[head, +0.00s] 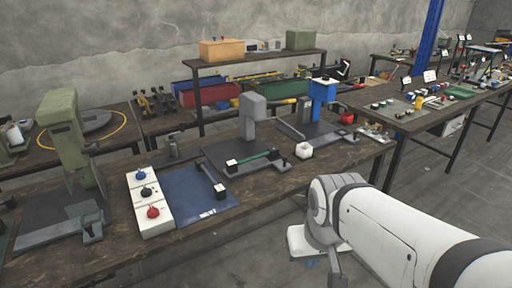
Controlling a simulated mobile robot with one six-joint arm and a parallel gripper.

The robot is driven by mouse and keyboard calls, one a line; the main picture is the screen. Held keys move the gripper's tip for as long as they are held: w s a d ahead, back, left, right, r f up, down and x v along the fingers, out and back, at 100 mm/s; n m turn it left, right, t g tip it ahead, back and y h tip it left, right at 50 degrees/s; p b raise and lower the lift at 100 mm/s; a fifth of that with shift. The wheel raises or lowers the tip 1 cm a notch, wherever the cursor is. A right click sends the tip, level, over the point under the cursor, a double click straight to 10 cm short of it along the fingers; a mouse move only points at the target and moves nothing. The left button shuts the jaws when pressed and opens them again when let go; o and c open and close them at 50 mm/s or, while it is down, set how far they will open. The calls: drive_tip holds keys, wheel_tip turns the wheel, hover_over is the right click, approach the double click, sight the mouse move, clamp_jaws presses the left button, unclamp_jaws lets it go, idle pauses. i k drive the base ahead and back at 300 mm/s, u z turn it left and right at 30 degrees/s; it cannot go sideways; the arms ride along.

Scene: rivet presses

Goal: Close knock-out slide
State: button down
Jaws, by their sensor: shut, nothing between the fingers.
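Which part is the knock-out slide is not clear from this view. A dark bar with a small black-and-white block (220,191) lies across the blue mat (186,190). A green bar (251,161) with a small block at its end lies on the base of the grey press (252,118). A blue press (321,95) stands further right. My gripper (335,277) is at the bottom edge, partly cut off by the frame. It is shut and empty, in front of the bench and apart from the presses.
A white control box (149,202) with blue, black and red knobs sits beside the blue mat. A green press (66,135) stands at the left. A white cup-like part (304,150) sits near the bench's front edge. The floor in front (228,262) is clear.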

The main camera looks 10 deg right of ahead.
sight(280, 162)
drive_tip(key=u, duration=0.1)
drive_tip(key=i, duration=1)
drive_tip(key=u, duration=0.05)
